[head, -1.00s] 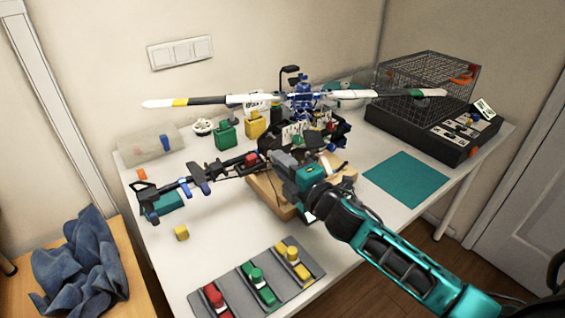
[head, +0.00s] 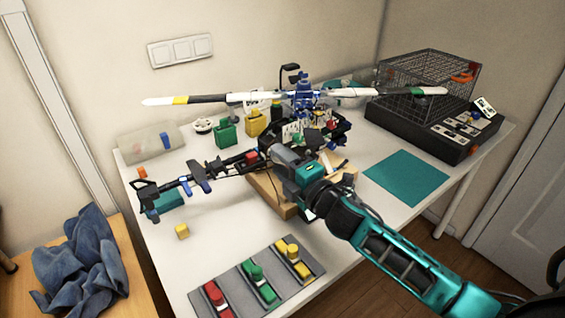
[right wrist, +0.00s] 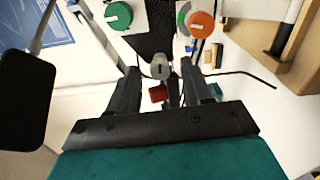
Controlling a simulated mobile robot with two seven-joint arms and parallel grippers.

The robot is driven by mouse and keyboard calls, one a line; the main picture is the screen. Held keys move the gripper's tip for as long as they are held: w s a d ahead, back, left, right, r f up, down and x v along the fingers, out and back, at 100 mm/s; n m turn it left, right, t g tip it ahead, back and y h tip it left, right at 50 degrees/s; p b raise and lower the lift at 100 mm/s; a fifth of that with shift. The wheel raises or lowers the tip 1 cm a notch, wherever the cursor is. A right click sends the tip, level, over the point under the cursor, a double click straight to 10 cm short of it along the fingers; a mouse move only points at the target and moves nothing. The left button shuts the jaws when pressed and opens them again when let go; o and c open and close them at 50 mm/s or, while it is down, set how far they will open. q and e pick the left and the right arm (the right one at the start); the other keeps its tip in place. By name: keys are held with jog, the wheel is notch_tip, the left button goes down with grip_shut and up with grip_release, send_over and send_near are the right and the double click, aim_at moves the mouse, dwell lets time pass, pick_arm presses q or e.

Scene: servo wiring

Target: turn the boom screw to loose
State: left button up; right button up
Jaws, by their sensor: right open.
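The helicopter model (head: 303,103) stands on the white table with its tail boom (head: 222,171) reaching to the left. My right gripper (head: 279,157) is over the boom near the body; its fingertips are hard to see in the head view. In the right wrist view, my right gripper (right wrist: 160,76) is open, its fingers on either side of a small grey knob (right wrist: 160,68), which looks like the boom screw. Contact cannot be told. A green knob (right wrist: 118,16) and an orange knob (right wrist: 200,25) lie beyond. My left gripper is not in view.
A wooden stand (head: 268,190) is under the model. A tray with red, green and yellow parts (head: 236,283) lies in front. A wire cage (head: 425,85) and a teal mat (head: 405,178) are to the right. The table's left front is mostly clear.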

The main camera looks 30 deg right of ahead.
jog(key=s+d, duration=0.1)
jog(key=s, duration=1.1)
jog(key=shift+s+d+b, duration=0.4)
